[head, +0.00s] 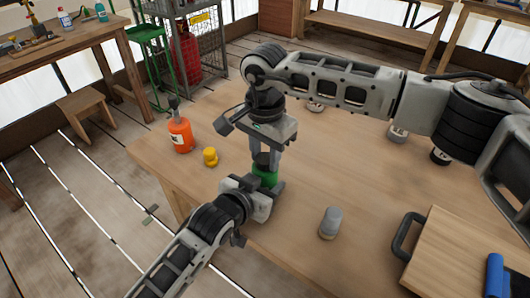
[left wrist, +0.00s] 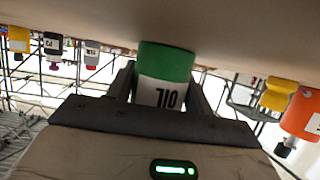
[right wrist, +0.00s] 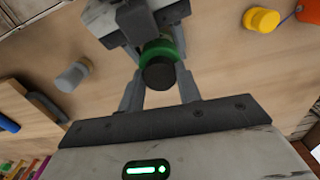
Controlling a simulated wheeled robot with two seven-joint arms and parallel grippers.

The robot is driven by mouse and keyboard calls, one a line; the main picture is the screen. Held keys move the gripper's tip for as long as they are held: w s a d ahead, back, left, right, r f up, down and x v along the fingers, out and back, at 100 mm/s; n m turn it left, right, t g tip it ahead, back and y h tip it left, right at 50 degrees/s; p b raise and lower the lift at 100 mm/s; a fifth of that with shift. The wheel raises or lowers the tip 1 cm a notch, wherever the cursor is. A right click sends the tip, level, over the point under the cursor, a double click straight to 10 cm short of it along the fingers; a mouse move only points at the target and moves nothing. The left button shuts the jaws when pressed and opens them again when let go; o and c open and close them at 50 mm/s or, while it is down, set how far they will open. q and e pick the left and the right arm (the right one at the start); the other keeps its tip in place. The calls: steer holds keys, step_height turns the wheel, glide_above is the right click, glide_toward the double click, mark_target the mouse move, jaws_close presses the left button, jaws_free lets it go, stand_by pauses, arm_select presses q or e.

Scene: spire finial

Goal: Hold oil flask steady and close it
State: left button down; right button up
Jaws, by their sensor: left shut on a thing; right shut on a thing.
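The green oil flask (head: 265,178) stands upright on the wooden table. Its white OIL label shows upside down in the left wrist view (left wrist: 160,93). My left gripper (head: 262,188) is shut around the flask's body from the front. My right gripper (head: 264,152) points down from above and is shut on a dark round cap (right wrist: 159,73). The cap is in line with the flask's top, just above the green shoulder (right wrist: 165,48). Whether the cap is seated or turned tight cannot be told, as the fingers hide the joint.
On the table (head: 300,245), an orange bottle (head: 180,135) and a small yellow container (head: 210,157) stand left of the flask. A grey container (head: 329,222) stands to the right. A wooden board with a dark handle (head: 405,237) lies at the right edge. Clear tabletop lies between them.

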steer(key=m, duration=0.7)
steer(key=shift+m, duration=0.4)
steer(key=m, duration=1.4)
steer(key=shift+m, duration=0.3)
steer(key=m, duration=0.5)
steer(key=o, duration=1.1)
steer(key=shift+r, duration=2.2)
